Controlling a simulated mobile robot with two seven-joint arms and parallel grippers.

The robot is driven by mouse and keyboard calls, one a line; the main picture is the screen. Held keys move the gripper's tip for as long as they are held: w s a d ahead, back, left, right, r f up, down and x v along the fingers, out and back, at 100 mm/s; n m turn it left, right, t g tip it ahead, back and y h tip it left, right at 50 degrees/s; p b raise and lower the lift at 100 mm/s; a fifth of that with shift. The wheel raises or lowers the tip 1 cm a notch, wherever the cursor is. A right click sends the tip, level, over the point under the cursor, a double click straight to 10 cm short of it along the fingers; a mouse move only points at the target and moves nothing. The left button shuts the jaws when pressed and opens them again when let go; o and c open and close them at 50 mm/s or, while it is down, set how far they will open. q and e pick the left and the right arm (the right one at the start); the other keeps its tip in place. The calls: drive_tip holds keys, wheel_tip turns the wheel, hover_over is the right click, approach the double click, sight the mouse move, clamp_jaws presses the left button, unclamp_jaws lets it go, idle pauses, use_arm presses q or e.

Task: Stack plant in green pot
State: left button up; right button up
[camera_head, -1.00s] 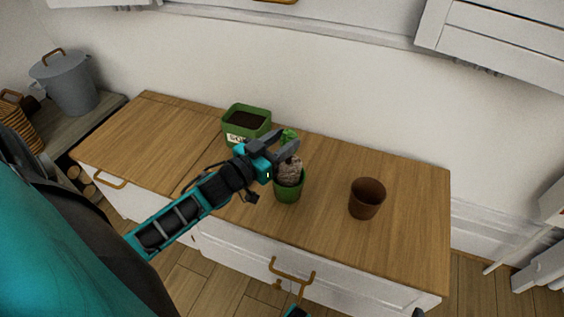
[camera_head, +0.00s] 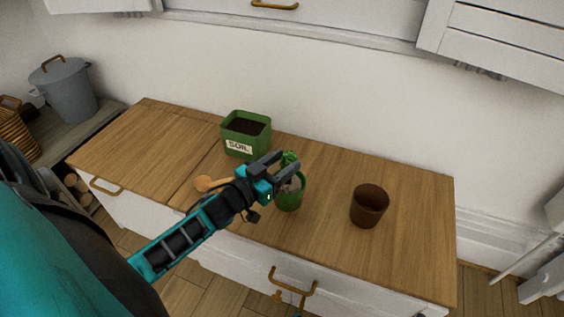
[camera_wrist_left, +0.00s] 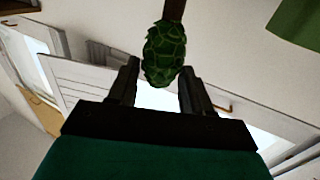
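The plant (camera_head: 289,160), a small green top over a pale brown root ball, stands in the green pot (camera_head: 290,204) on the wooden counter. The root ball sits largely inside the rim. My left gripper (camera_head: 283,162) is at the plant's top, above the pot, and partly covers it. In the left wrist view, the fingers (camera_wrist_left: 158,72) are apart, with the scaly green plant top (camera_wrist_left: 165,54) at and beyond their tips. A gap shows on the plant's left side. My right gripper is not seen.
An empty brown pot (camera_head: 370,206) stands to the right. A green soil box (camera_head: 240,146) stands behind left, and a round wooden item (camera_head: 204,184) lies left of my gripper. The counter (camera_head: 415,200) is clear at far right; the wall is behind.

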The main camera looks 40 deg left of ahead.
use_arm(q)
drive_tip(key=o, duration=0.3)
drive_tip(key=shift+r, duration=0.35)
drive_tip(key=s+a+p, duration=0.2)
drive_tip(key=s+p, duration=0.1)
drive_tip(key=s, duration=0.8)
drive_tip(key=s+d+f+g, duration=0.1)
drive_tip(key=d+g, duration=0.1)
drive_tip(key=d, duration=0.4)
drive_tip(key=s+d+g, duration=0.1)
drive_tip(key=d+g, duration=0.1)
drive_tip(key=d, duration=0.4)
drive_tip(key=s+d+f+m+g, duration=0.1)
drive_tip(key=d+g, duration=0.2)
drive_tip(key=d, duration=0.3)
drive_tip(key=shift+s+d+f, duration=0.1)
drive_tip(key=shift+d+f, duration=0.05)
drive_tip(key=shift+f, duration=0.15)
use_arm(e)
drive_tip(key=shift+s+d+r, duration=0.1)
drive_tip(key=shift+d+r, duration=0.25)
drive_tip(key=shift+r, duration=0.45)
